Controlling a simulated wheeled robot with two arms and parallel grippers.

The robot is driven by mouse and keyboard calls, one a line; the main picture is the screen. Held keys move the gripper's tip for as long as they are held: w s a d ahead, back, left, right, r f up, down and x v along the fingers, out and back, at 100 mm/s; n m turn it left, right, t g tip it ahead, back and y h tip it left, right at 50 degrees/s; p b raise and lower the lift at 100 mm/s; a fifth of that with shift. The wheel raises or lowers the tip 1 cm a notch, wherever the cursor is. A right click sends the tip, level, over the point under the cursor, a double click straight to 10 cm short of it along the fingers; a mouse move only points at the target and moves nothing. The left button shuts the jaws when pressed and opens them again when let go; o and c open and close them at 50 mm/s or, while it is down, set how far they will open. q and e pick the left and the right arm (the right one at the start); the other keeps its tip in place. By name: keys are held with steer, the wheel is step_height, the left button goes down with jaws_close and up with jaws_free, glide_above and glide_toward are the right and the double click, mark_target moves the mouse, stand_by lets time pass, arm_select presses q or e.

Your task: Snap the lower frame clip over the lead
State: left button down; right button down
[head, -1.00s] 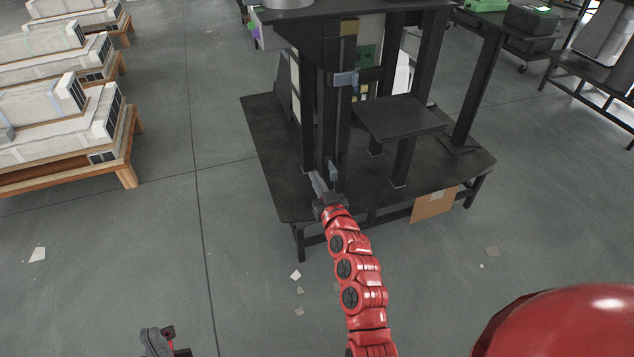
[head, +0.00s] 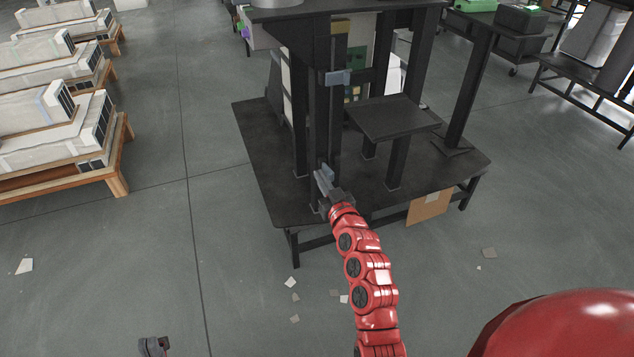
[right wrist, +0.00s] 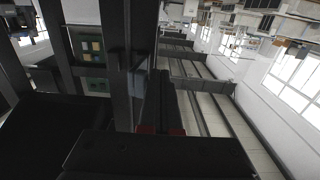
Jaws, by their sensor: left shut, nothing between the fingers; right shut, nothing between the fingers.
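The lower frame clip (head: 327,171) is a small blue-grey piece low on the dark upright of the lift column frame (head: 322,110). A similar upper clip (head: 337,77) sits higher on the same upright. My right gripper (head: 321,183) is shut and empty, its fingertips at or beside the lower clip; I cannot tell whether they touch. In the right wrist view the shut fingers (right wrist: 165,90) stand beside a grey clip-like piece (right wrist: 138,82). The lead is hard to make out against the dark upright. My left gripper (head: 154,346) is shut and empty at the bottom edge, far from the frame.
The frame stands on a dark platform (head: 260,150) with a small shelf (head: 395,118) to the right of the upright. A cardboard piece (head: 428,207) hangs at its front edge. Pallets with long boxes (head: 60,130) are at left. The floor between is open, with paper scraps.

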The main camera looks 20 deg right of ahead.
steer(key=shift+d+f+b, duration=0.15)
steer(key=shift+d+b, duration=0.85)
steer(key=shift+d, duration=0.25)
steer(key=shift+s, duration=2.25)
steer(key=shift+w+d+b, duration=0.1)
steer(key=shift+d+b, duration=1.1)
steer(key=shift+d, duration=0.15)
steer(key=shift+w, duration=0.15)
steer(key=shift+w+f, duration=0.1)
steer(key=shift+w, duration=0.4)
steer(key=shift+s, duration=0.1)
